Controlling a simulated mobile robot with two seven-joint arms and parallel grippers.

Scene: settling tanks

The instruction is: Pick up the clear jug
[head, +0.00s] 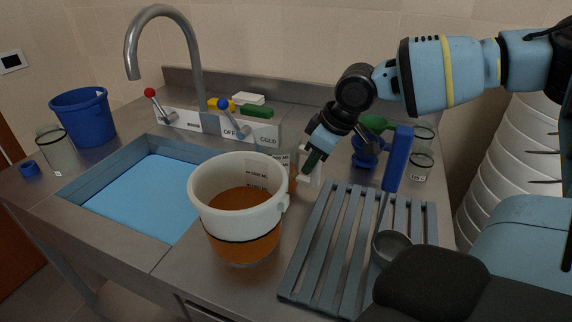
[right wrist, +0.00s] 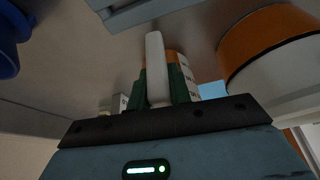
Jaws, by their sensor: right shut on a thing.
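A jug with a pale scale label, an orange-brown lower part and a white handle (head: 308,168) stands behind a large white bucket (head: 233,182), which hides most of it. I take this to be the clear jug. My right gripper (head: 314,158) is shut on the handle from behind and above. In the right wrist view the white handle (right wrist: 155,68) lies between the green finger pads, with the jug's label (right wrist: 187,78) and orange part behind it. I cannot tell whether its base touches the counter. My left gripper is not in view.
The bucket, orange-brown in its lower half, is close in front of the jug. A slatted rack (head: 320,250) with a ladle (head: 392,244) lies to the right. The sink (head: 140,200) and tap (head: 195,60) are left. Glass jars (head: 420,168) stand at the back right.

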